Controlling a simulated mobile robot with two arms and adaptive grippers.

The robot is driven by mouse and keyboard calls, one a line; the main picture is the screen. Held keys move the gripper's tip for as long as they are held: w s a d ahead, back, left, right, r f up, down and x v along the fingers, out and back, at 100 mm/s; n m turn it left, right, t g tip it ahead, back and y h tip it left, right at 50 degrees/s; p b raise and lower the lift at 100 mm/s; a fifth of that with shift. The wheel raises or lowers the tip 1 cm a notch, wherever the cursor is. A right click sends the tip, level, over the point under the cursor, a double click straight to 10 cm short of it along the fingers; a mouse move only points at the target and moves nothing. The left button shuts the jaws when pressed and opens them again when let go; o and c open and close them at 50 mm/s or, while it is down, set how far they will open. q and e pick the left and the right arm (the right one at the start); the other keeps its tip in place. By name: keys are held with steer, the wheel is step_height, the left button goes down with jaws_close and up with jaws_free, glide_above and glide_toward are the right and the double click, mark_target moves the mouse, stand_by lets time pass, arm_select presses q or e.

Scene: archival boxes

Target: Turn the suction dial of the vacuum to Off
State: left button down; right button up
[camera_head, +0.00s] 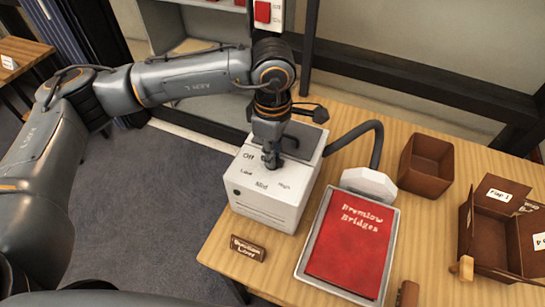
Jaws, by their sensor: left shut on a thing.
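The vacuum (265,205) is a white box with a dark panel at the back of its top, standing on the wooden table. The marks Off, Low, Mid and High run in an arc around the suction dial (271,163) on its top. My left gripper (271,158) comes down from above and is shut on the dial. The fingers hide most of the dial, so I cannot tell which mark it points to. My right gripper is not in view.
A black hose (376,145) curves from the vacuum to a white nozzle (368,184). A red book (349,240) lies right of the vacuum. An open brown box (427,167) and a labelled brown box (490,262) stand farther right. A small brown sign (248,248) lies in front.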

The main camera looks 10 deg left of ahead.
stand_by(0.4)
arm_select(q)
steer(key=c, duration=1.4)
jaws_free()
steer(key=shift+o, duration=0.2)
steer(key=shift+r, duration=0.15)
step_height(320, 180, up, 12)
steer(key=shift+s+f, duration=0.1)
steer(key=shift+f, duration=0.1)
